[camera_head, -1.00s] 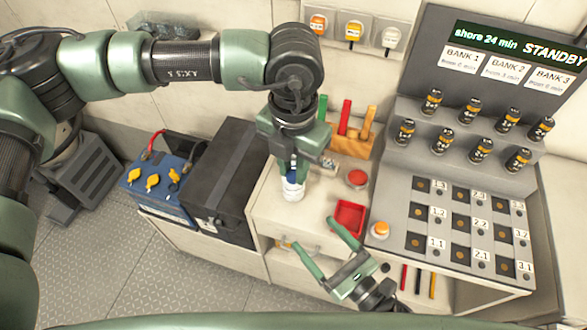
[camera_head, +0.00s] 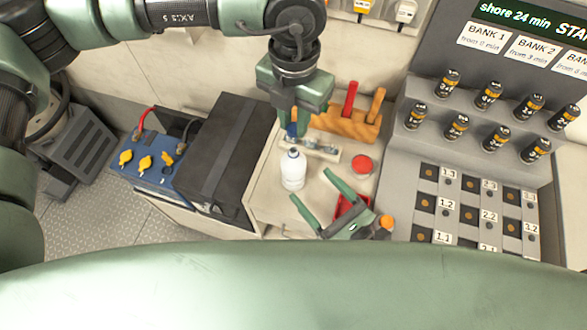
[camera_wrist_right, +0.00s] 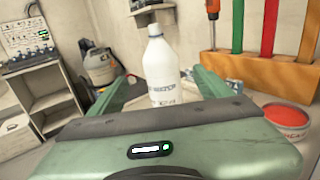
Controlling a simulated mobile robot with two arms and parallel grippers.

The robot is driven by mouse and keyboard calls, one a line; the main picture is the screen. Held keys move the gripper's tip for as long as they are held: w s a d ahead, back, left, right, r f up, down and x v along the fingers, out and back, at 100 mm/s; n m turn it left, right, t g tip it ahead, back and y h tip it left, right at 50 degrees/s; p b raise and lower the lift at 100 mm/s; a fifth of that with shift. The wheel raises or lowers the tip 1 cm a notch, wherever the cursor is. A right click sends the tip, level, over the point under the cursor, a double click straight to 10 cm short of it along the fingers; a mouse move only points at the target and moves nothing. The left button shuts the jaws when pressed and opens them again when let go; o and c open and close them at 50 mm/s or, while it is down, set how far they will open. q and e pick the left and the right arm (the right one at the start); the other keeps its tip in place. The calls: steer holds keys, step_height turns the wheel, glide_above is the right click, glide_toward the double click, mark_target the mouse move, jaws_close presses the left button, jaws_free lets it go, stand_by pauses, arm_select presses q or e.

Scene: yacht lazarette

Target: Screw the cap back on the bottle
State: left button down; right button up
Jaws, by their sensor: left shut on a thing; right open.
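A white bottle (camera_head: 293,172) stands upright on the counter. In the right wrist view the bottle (camera_wrist_right: 162,68) shows dark lettering and a bare-looking neck. My left gripper (camera_head: 291,132) is shut on a small blue thing, apparently the cap (camera_head: 291,129), above and behind the bottle, apart from it. Its fingers partly hide the cap. My right gripper (camera_head: 312,186) is open and low at the bottle's front right. In its wrist view, the bottle stands between the lines of the two fingers, around or just beyond the tips; contact cannot be told.
A red-topped tin (camera_head: 362,164) and a red tray (camera_head: 350,208) are right of the bottle. A wooden tool rack (camera_head: 345,125) stands behind. A black box (camera_head: 222,150) and blue battery (camera_head: 150,172) are left.

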arm_select(q)
steer(key=shift+w, duration=0.2)
arm_select(e)
steer(key=x, duration=1.1)
steer(key=shift+w+a, duration=0.2)
steer(key=shift+w, duration=0.1)
jaws_close()
arm_select(q)
glide_above(294, 149)
steer(key=shift+f, duration=2.55)
